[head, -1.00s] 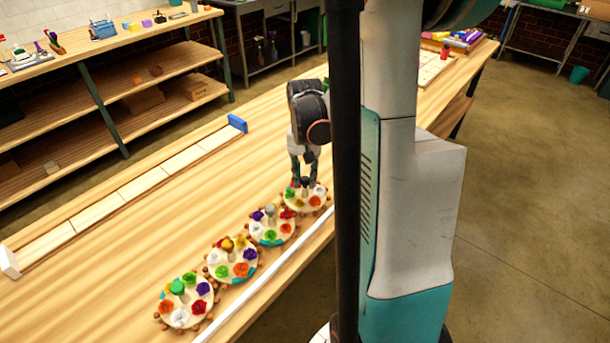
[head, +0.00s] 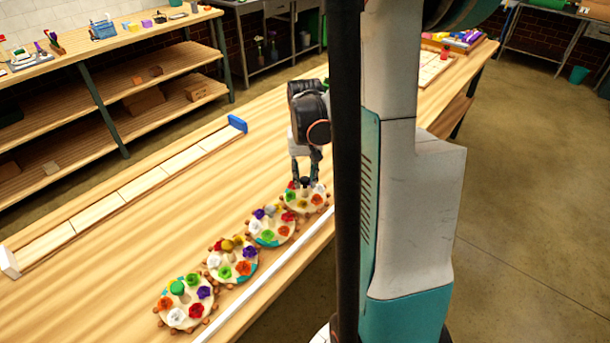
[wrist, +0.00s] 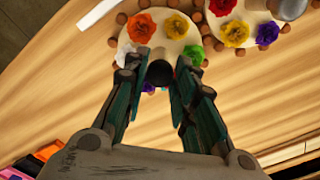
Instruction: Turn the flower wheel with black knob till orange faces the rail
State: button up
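The flower wheel with the black knob (head: 305,182) is the farthest of the wheels in the head view, its pale disc (head: 304,197) ringed by brown pegs. My gripper (head: 306,174) points down over it, with its fingers on either side of the knob. In the wrist view the black knob (wrist: 160,73) sits between the open fingertips (wrist: 158,62), seemingly with small gaps. The orange flower (wrist: 141,27) lies on the side toward the white rail (wrist: 97,13), beside yellow (wrist: 176,26) and white (wrist: 125,54). Green (wrist: 193,54) is on the right; purple (wrist: 163,88) is partly hidden.
Beside it stand a grey-knobbed wheel (head: 272,229), a yellow-knobbed wheel (head: 232,264) and a green-knobbed wheel (head: 187,304), in a close row. The rail (head: 262,285) runs along their near side. A long tiled tray (head: 145,185) lies across the table, with bare wood between.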

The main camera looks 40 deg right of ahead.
aim_at(304, 179)
jog(key=shift+o, duration=1.3)
jog(key=shift+r, duration=0.1)
notch_tip(304, 179, up, 12)
